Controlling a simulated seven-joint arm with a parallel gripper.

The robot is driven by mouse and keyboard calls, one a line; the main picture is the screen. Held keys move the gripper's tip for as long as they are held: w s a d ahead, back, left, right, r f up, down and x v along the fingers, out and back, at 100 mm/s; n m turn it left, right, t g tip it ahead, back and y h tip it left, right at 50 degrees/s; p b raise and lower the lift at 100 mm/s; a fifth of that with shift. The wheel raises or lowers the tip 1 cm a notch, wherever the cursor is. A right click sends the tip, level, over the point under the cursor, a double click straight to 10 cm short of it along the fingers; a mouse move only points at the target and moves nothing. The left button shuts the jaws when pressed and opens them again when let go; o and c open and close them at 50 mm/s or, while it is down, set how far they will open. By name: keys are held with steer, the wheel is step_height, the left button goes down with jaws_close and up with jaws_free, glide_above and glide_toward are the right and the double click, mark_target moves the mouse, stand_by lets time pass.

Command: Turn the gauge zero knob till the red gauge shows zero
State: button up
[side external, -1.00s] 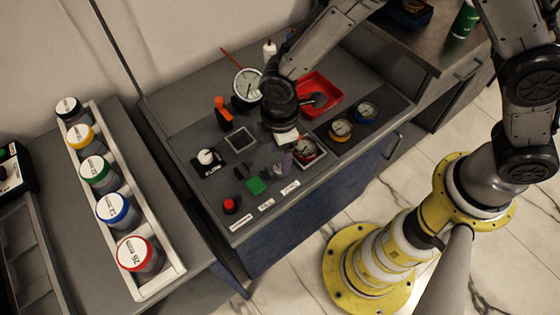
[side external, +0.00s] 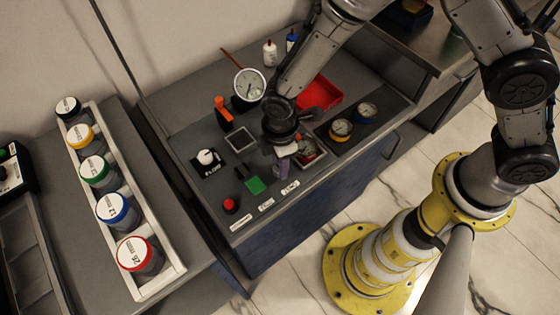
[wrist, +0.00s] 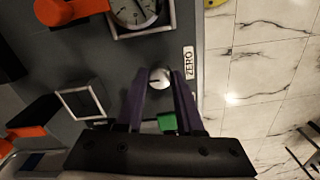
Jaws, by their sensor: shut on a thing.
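The gauge zero knob (wrist: 158,78) is a small pale round knob with a dark mark, beside the "ZERO" label (wrist: 189,62) in the wrist view. My gripper (wrist: 161,80) has its two purple fingers on either side of the knob and is shut on it. In the side view my gripper (side external: 284,166) points down at the panel and hides the knob. The red gauge (side external: 311,152) is partly covered by my gripper there. In the wrist view a gauge dial (wrist: 135,10) is cut off by the top edge; I cannot read its value.
A yellow gauge (side external: 341,129) and a blue gauge (side external: 366,111) stand to the right. A red tray (side external: 322,92) lies behind.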

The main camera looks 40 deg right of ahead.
jaws_close()
steer(key=shift+m, duration=2.9)
steer(key=o, duration=1)
jaws_free()
step_height(320, 180, up, 14)
steer(key=shift+f, duration=0.1)
